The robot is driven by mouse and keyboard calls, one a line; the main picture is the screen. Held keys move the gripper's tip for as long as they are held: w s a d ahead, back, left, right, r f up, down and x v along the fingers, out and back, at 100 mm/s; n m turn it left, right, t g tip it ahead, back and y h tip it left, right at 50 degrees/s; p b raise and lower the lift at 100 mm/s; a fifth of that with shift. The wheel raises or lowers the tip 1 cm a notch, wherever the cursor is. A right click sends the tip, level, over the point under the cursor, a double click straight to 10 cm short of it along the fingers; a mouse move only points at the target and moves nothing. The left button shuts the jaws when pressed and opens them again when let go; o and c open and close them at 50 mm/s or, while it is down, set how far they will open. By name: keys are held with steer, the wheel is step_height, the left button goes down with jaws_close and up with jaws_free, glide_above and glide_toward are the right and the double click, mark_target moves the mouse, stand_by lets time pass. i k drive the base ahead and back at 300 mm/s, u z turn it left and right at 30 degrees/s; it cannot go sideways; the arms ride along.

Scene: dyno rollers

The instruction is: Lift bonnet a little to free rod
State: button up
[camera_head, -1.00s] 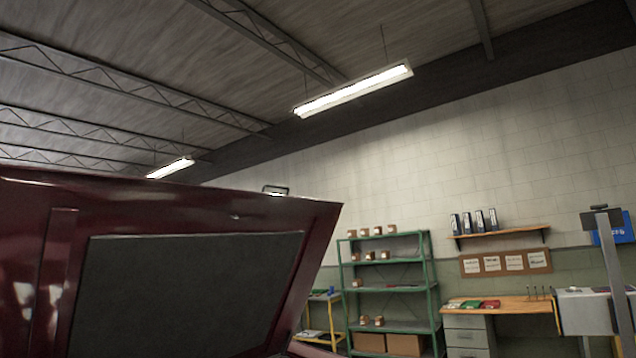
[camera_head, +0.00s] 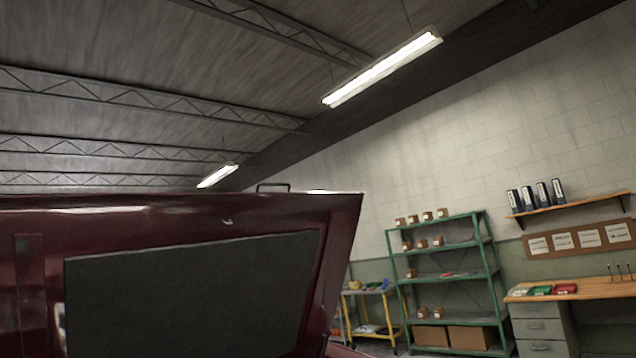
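The dark red bonnet (camera_head: 120,222) stands raised at the lower left, its underside facing me. A dark grey lining panel (camera_head: 190,295) covers the middle of that underside. A small light mark, perhaps a catch, shows near its upper edge. The rod is not visible as a distinct part. My gripper is not in the picture, so its hold on the bonnet cannot be seen.
A green shelf rack (camera_head: 450,280) with small boxes stands against the back wall. A yellow-framed trolley (camera_head: 368,315) stands beside it. A wooden workbench (camera_head: 570,291) with drawers is at the right, below a wall shelf (camera_head: 575,206) with binders. Ceiling lights hang overhead.

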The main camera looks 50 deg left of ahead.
mark_target(257, 274)
steer(key=z, duration=0.15)
steer(key=i, duration=1.25)
steer(key=u, duration=0.45)
steer(key=i, duration=1.15)
steer(key=u, duration=1.15)
steer(key=i, duration=0.7)
steer(key=u, duration=0.45)
